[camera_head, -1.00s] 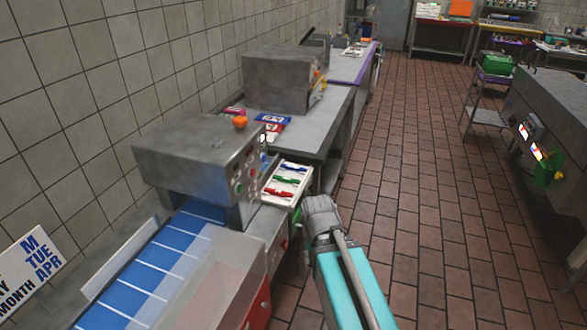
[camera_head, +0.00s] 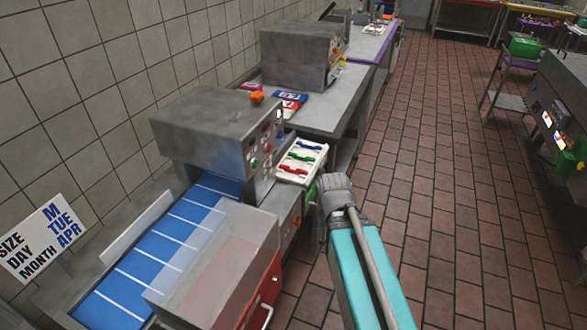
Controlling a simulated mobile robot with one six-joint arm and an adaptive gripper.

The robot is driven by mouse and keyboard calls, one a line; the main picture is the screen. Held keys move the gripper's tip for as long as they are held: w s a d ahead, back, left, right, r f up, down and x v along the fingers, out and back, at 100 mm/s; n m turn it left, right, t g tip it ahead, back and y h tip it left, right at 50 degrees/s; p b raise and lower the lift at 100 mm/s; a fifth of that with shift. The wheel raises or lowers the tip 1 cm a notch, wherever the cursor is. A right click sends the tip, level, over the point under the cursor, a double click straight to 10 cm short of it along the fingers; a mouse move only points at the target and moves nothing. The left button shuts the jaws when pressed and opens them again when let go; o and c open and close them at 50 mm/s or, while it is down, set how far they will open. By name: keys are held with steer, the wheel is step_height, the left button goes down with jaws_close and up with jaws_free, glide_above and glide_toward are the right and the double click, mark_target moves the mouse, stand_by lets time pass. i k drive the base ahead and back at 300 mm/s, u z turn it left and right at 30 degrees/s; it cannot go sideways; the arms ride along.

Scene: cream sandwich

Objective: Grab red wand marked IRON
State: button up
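A white tray (camera_head: 287,179) sits at the right side of the grey machine, holding a row of coloured wands. The red wand (camera_head: 292,169) lies nearest me in the tray, with a green wand (camera_head: 301,157) and a blue wand (camera_head: 308,145) behind it. Any marking on the red wand is too small to read. My teal and grey arm rises from the bottom of the picture, just right of the tray. I see no gripper fingers.
The grey machine (camera_head: 212,125) has a blue belt (camera_head: 150,262) running toward me beside a clear bin (camera_head: 215,265). A grey box-shaped machine (camera_head: 300,58) stands on the counter behind. An orange object (camera_head: 257,97) rests on the nearer machine. Open tiled floor (camera_head: 440,210) lies to the right.

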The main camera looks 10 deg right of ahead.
mark_target(289, 169)
steer(key=k, duration=1.35)
steer(key=u, duration=0.2)
steer(key=i, duration=1.75)
steer(key=z, duration=0.2)
